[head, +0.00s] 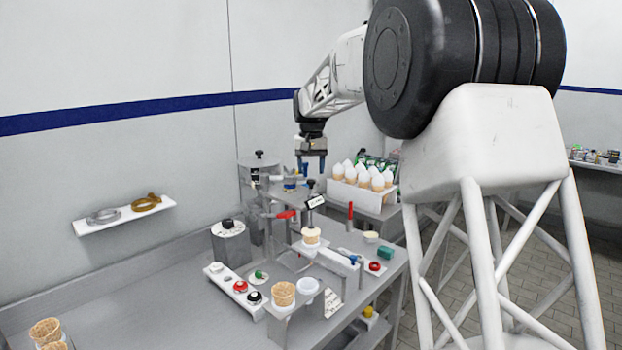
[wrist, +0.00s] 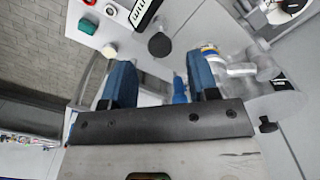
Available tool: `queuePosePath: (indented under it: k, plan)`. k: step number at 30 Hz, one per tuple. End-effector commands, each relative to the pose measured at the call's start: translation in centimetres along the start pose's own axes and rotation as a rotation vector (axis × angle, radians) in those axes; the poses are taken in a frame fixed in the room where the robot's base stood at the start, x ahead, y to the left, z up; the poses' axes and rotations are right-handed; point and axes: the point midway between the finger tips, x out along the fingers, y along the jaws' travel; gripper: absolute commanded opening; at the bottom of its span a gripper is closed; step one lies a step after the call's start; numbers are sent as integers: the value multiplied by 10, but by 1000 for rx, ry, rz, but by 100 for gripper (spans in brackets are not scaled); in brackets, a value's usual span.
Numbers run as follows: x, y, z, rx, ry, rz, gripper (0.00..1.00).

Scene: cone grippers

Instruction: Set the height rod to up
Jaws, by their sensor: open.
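My gripper (head: 312,168) hangs above the metal machine in the head view, with its two blue fingers pointing down. In the wrist view its fingers (wrist: 160,82) stand apart with nothing held between them. A post with a black knob (head: 310,184) and a labelled plate (head: 316,201) stands below the gripper. In the wrist view a round black knob (wrist: 160,45) and a labelled plate (wrist: 145,14) lie beyond the fingertips. A red-topped upright rod (head: 350,212) stands to the right. I cannot tell which part is the height rod or its setting.
A rack of white-topped cones (head: 362,196) stands behind at the right. A cone (head: 311,237) sits in the machine, and another cone (head: 283,293) is in a front holder. A button panel (head: 240,287) lies left of it.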

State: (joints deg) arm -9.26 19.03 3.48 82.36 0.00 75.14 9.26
Motion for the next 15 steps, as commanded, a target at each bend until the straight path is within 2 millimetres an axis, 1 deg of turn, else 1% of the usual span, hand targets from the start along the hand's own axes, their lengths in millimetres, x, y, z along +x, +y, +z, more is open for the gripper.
queuePosePath:
  k: [3, 7, 10, 15]
  plan:
    - [14, 0, 0, 0, -1, 0, 54]
    - [26, 0, 0, 0, -1, 0, 54]
    - [31, 0, 0, 0, -1, 0, 54]
    - [34, 0, 0, 0, 0, 0, 54]
